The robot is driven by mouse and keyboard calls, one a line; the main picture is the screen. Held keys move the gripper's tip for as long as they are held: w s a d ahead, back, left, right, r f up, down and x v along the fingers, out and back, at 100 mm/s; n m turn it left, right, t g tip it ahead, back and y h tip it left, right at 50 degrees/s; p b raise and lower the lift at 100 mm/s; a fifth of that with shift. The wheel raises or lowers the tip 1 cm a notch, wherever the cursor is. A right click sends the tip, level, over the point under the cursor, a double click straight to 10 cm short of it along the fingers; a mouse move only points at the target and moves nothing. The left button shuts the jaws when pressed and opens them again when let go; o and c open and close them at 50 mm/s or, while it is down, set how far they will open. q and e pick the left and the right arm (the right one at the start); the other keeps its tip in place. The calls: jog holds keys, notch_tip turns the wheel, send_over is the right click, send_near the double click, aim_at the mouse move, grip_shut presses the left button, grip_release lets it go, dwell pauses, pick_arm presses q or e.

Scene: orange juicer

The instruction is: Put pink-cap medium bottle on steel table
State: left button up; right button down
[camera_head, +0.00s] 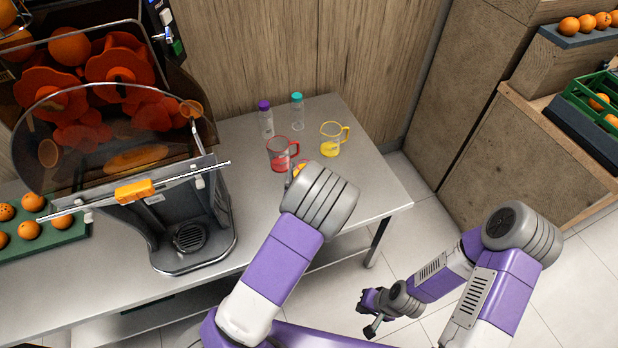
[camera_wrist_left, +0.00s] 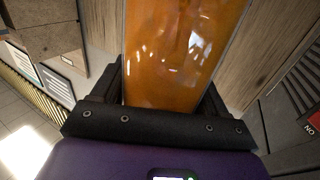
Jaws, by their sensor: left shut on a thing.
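The steel table (camera_head: 365,193) runs along the wall in the head view. In the left wrist view, a clear bottle filled with orange juice (camera_wrist_left: 183,50) stands between the dark fingers of my left gripper (camera_wrist_left: 165,95), which is shut on it. The bottle's cap and base are out of that view, so no pink cap shows. In the head view my left forearm and wrist reach over the table's front and hide the left gripper; a bit of orange shows just past the wrist. My right gripper (camera_head: 370,314) hangs low over the floor, away from the table; its finger gap is unclear.
A red-handled jug (camera_head: 279,157), a yellow-handled jug (camera_head: 331,141), a purple-cap bottle (camera_head: 266,122) and a teal-cap bottle (camera_head: 297,113) stand at the table's back right. The juicer (camera_head: 180,225) fills the left. The table's right front corner is clear.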

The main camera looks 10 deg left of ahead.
pick_arm(q)
notch_tip(320, 180, down, 7)
jog(key=shift+r+b, duration=0.1)
jog(key=shift+b, duration=0.85)
jog(key=o, duration=1.5)
jog(key=shift+f, duration=0.2)
jog(key=shift+r, duration=0.15)
jog(key=shift+s, duration=0.35)
jog(key=s+d, duration=0.1)
jog(key=s, duration=1)
jog(key=shift+d+p, duration=0.25)
jog(key=shift+p, duration=0.1)
